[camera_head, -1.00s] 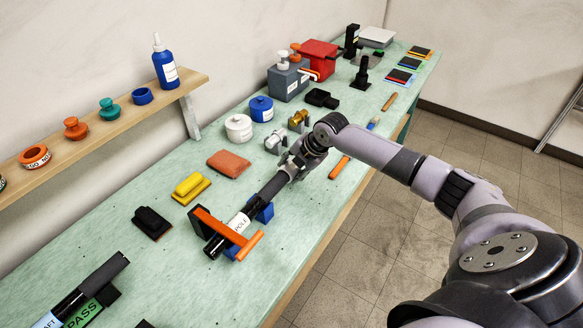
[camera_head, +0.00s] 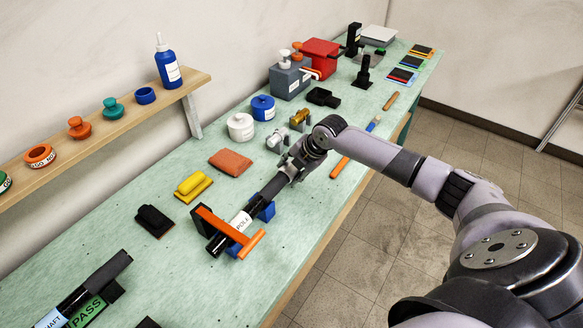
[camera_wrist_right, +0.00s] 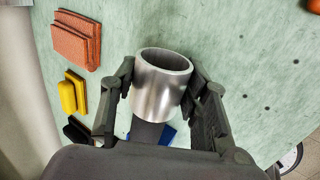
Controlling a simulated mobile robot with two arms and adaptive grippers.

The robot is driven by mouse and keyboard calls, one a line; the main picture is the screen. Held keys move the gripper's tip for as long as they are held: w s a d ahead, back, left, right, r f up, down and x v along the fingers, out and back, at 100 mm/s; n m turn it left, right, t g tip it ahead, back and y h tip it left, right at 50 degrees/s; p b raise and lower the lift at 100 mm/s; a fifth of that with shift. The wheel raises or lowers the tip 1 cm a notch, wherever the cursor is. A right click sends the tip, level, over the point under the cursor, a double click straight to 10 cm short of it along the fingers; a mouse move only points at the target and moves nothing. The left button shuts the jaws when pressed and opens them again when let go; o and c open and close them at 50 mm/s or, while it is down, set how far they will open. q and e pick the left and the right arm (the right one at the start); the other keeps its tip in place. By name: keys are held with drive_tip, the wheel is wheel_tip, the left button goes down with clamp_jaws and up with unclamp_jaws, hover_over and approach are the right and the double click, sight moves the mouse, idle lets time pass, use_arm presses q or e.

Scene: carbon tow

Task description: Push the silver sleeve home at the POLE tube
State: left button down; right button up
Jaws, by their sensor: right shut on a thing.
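The black POLE tube (camera_head: 222,237), with a white label, lies in a cradle with an orange bar (camera_head: 250,244) and blue support (camera_head: 265,211). My right gripper (camera_head: 291,170) is at the tube's far end. In the right wrist view its two fingers are closed on opposite sides of the silver sleeve (camera_wrist_right: 160,88), a short open ring. A dark tube section (camera_wrist_right: 150,132) lines up directly below the sleeve in that view. Whether the sleeve is seated fully on it I cannot tell. My left gripper is out of view.
An orange-handled tool (camera_head: 339,167) lies near the bench's front edge. A SHAFT tube (camera_head: 105,272) lies at the lower left.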

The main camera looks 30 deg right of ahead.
drive_tip(key=shift+s+a+p, duration=0.2)
drive_tip(key=shift+a+p, duration=0.35)
drive_tip(key=shift+p, duration=0.05)
drive_tip(key=shift+s+a+p, duration=0.2)
drive_tip(key=shift+a+p, duration=0.3)
drive_tip(key=shift+p, duration=0.05)
idle(1.8)
drive_tip(key=shift+s+a+f, duration=0.1)
drive_tip(key=shift+a, duration=0.1)
idle(0.5)
drive_tip(key=o, duration=1.2)
drive_tip(key=shift+a, duration=0.1)
drive_tip(key=v, duration=1.2)
